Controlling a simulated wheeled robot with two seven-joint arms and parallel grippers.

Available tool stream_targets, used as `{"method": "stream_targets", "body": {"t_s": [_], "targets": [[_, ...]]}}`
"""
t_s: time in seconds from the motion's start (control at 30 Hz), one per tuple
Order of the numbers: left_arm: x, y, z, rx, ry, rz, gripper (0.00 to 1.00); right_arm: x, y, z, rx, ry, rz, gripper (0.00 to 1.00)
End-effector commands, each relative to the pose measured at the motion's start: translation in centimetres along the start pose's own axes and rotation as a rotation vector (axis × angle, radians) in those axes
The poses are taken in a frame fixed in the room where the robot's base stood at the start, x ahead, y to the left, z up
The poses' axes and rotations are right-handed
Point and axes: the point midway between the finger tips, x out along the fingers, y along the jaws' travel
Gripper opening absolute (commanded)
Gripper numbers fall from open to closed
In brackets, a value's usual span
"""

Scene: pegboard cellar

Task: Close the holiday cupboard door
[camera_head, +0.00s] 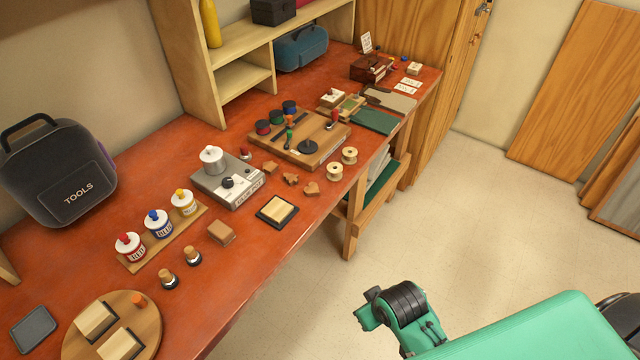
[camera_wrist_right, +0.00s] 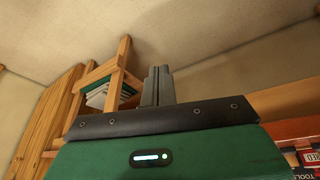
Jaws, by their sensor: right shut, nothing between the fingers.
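A tall wooden cupboard (camera_head: 400,30) stands past the far end of the red bench in the head view. Only its lower part shows, and the top is cut off. A metal fitting (camera_head: 485,8) sits near its right edge. I cannot tell which panel is the holiday door or how far open it stands. My right gripper (camera_wrist_right: 157,86) shows in the right wrist view, its two grey fingers together and empty, touching nothing I can see. My green arm shows at the bottom right of the head view. My left gripper is out of view.
The red bench (camera_head: 262,290) runs along the left, crowded with jars, spools, a grey device (camera_head: 228,181) and a tool bag (camera_head: 62,175). Wooden panels (camera_head: 572,85) lean against the right wall. The floor (camera_head: 440,215) between bench and panels is clear.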

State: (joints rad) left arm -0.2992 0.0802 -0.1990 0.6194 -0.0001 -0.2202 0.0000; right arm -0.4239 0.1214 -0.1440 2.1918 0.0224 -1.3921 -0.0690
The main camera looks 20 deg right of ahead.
Motion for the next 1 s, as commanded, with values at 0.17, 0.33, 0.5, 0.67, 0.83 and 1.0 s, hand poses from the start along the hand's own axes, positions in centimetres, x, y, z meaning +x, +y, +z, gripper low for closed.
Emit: {"method": "stream_targets", "body": {"t_s": [0.17, 0.33, 0.5, 0.67, 0.83, 1.0], "targets": [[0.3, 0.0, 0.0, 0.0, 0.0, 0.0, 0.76, -9.7, 1.2, -9.6, -0.155, 0.193, 0.025, 0.0], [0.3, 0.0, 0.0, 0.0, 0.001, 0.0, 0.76, -15.4, 1.8, -15.9, -0.308, 0.332, 0.065, 0.0], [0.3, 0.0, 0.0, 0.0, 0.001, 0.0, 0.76, -20.7, 2.1, -21.4, -0.458, 0.458, 0.123, 0.0], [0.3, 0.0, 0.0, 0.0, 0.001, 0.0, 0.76, -25.7, 2.3, -25.8, -0.597, 0.567, 0.194, 0.0], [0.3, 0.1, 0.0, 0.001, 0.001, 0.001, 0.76, -31.4, 2.4, -29.8, -0.744, 0.673, 0.291, 0.0], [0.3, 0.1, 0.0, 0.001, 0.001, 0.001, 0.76, -37.6, 2.2, -32.8, -0.888, 0.766, 0.406, 0.0]]}}
